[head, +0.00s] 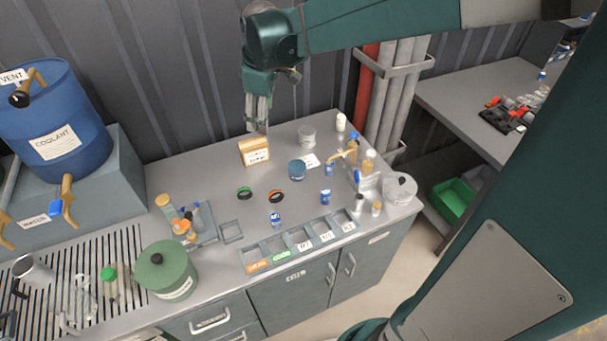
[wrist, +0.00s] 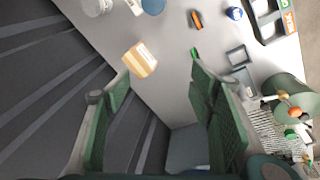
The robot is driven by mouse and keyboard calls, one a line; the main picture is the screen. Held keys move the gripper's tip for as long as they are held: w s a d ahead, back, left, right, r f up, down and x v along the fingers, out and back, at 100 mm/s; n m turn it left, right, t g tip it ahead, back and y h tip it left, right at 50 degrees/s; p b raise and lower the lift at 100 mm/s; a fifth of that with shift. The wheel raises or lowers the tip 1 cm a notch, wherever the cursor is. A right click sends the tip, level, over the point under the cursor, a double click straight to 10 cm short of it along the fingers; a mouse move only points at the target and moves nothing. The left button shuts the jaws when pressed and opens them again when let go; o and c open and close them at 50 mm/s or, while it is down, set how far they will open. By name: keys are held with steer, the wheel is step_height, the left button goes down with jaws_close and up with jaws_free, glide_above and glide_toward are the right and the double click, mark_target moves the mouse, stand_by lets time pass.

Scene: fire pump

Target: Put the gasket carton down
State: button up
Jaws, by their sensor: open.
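The gasket carton (head: 254,153), a tan box with a white label, stands upright on the grey bench top (head: 205,172) near the back wall. My gripper (head: 260,128) is above it, pointing down, with fingers apart and nothing between them. In the wrist view the carton (wrist: 139,60) shows beyond the fingertips, nearer the left finger. My gripper (wrist: 158,74) looks apart from it there, with a gap. The carton's underside is hidden.
Black and orange rings (head: 276,197) lie in front. A divided tray (head: 300,243) lines the front edge. A green pot (head: 166,270) stands left. Bench left of the carton is clear.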

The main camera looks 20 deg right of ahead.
steer(key=s+m+t, duration=0.4)
steer(key=s+m, duration=0.6)
steer(key=s, duration=1.7)
steer(key=shift+s+d+r+m, duration=0.2)
steer(key=shift+s+d+m, duration=0.05)
steer(key=shift+m, duration=0.05)
